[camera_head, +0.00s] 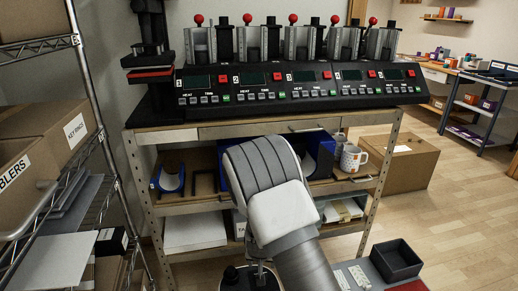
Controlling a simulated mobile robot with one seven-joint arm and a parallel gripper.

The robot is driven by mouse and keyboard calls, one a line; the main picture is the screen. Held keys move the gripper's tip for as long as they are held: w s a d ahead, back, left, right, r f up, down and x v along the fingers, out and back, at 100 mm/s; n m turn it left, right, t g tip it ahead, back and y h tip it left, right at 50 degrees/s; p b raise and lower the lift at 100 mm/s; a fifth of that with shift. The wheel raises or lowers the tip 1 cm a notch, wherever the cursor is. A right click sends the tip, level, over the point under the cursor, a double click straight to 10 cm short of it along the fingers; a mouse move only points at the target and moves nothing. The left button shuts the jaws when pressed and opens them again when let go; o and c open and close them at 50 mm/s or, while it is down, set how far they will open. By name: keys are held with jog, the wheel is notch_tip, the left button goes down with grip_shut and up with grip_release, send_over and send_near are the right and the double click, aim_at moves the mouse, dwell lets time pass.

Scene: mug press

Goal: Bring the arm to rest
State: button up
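My arm rises from the bottom edge, with a light grey tube, a white joint and a ribbed dark grey part at its top. It stands in front of the shelves under the mug press bench. I cannot make out my gripper or its fingertips. The mug press (300,85) stands on the bench, with several numbered stations, red-knobbed levers and a row of control panels. White mugs with an orange pattern (353,158) stand on the shelf below, right of my arm.
A wire rack (95,150) with cardboard boxes (45,135) stands close at left. A large carton (395,162) sits on the floor right of the bench. A black open bin (397,262) is at the lower right. The wooden floor at right (465,225) is clear.

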jog(key=s+d+r+y, duration=0.15)
jog(key=s+r, duration=0.25)
jog(key=r, duration=0.9)
jog(key=s+d+r+y, duration=0.1)
jog(key=s+d+r, duration=0.25)
jog(key=r, duration=0.85)
jog(key=s+d+r+h, duration=0.1)
jog(key=s+d+r, duration=0.25)
jog(key=s, duration=0.35)
jog(key=s+d+r+n+t, duration=0.1)
jog(key=s+d+r, duration=0.1)
jog(key=s+r, duration=0.35)
jog(key=s+d+r+h, duration=0.1)
jog(key=s+d+r, duration=0.1)
jog(key=s, duration=0.6)
notch_tip(320, 180, up, 17)
jog(key=p, duration=1.7)
jog(key=shift+s+d+r, duration=0.2)
jog(key=shift+s+d, duration=0.05)
jog(key=shift+s, duration=0.2)
